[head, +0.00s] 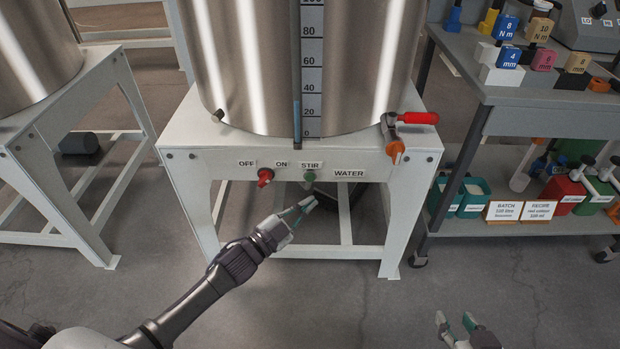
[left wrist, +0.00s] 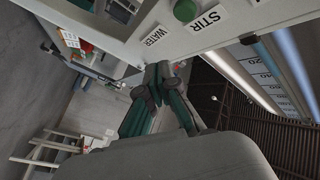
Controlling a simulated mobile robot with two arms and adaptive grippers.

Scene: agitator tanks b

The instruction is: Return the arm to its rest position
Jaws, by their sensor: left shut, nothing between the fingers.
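My left arm reaches in from the lower left of the head view. Its gripper (head: 306,203) is shut and empty, in front of the tank stand (head: 230,153) and a little below the green STIR button (head: 309,178). The red OFF/ON knob (head: 265,176) is to its left. In the left wrist view the shut fingers (left wrist: 160,72) show near the panel edge, by the WATER label, with the green button (left wrist: 185,10) beyond. My right gripper (head: 456,322) shows at the bottom right of the head view, its fingers apart and nothing between them.
A steel tank (head: 250,70) with a level scale stands on the stand. A grey bench (head: 540,95) with labelled blocks and bins is at right. The floor in front is clear.

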